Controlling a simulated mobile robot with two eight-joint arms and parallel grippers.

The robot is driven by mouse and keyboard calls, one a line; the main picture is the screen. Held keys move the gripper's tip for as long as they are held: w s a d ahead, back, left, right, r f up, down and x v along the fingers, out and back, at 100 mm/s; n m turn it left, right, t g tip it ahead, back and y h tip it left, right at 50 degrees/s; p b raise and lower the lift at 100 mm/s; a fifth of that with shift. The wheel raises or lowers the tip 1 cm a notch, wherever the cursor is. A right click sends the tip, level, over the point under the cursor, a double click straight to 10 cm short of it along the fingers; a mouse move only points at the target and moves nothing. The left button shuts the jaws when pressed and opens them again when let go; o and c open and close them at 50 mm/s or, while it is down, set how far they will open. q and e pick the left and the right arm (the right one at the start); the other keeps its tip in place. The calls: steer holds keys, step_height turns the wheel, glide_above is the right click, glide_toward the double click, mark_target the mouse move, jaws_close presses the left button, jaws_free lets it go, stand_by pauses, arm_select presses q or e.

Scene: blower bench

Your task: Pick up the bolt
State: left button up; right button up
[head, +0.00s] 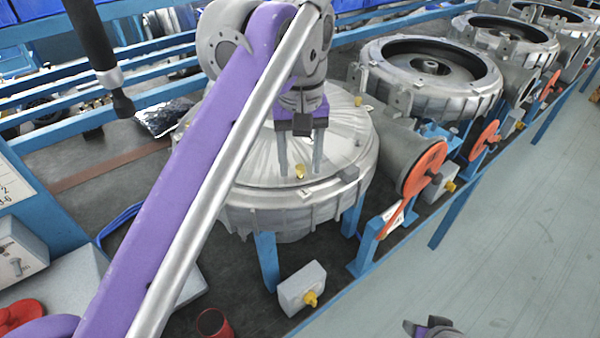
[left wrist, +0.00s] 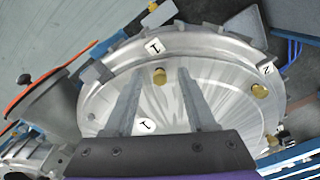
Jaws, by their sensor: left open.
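A small brass bolt (head: 300,171) stands upright on the silver round lid of the nearest blower (head: 255,205), near its front edge. My left gripper (head: 301,172) is above the lid, fingers pointing down, open, with the bolt between its fingertips and gaps on both sides. In the left wrist view the bolt (left wrist: 160,76) shows between the two grey fingertips (left wrist: 157,78). More brass bolts sit on the lid, one to the right (left wrist: 258,90) and one lower right (left wrist: 272,140). Part of my right gripper (head: 432,327) shows at the bottom edge; its fingers are unclear.
An orange disc valve (head: 424,168) on a pipe stands right of the blower. A grey box with a yellow knob (head: 302,288) and a red cup (head: 212,323) are in front. More open blower housings (head: 430,75) line the bench behind. The floor at right is clear.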

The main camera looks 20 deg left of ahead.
arm_select(q)
steer(key=shift+w+f, duration=0.1)
steer(key=shift+f, duration=0.05)
steer(key=shift+c, duration=0.2)
steer(key=shift+c, duration=1.1)
jaws_close()
